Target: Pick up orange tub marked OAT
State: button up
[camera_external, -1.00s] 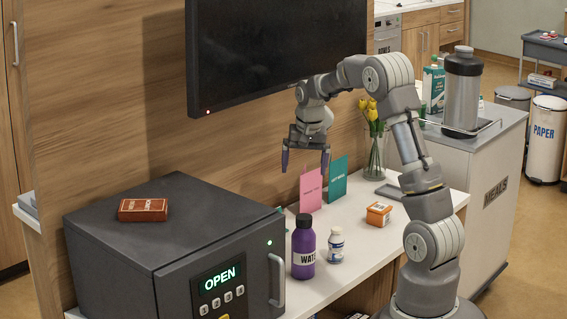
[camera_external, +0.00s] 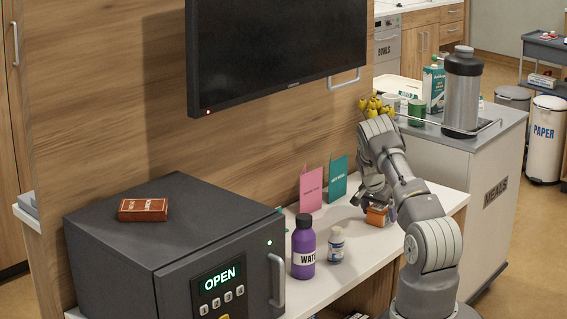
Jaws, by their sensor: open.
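The orange tub (camera_external: 377,217) stands on the white bedside counter (camera_external: 333,266), right of the small white bottle. Any marking on it is too small to read. My gripper (camera_external: 378,207) is lowered at the tub, pointing down, with its fingers open around or beside the tub's sides. A finger shows at the tub's right side. My arm and hand hide the tub's upper part, and I cannot tell whether the fingers touch it.
A purple water bottle (camera_external: 303,247) and a small white bottle (camera_external: 336,245) stand to the left. A pink card (camera_external: 311,188) and a teal card (camera_external: 337,179) stand behind. A grey safe (camera_external: 178,250) fills the left. Yellow tulips (camera_external: 376,105) rise behind my arm.

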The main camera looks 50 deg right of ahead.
jog(key=shift+d+f, duration=0.1)
jog(key=shift+f, duration=0.15)
jog(key=shift+r, duration=0.1)
jog(key=c, duration=1.2)
jog(key=shift+o, duration=0.2)
jog(key=shift+r, duration=0.1)
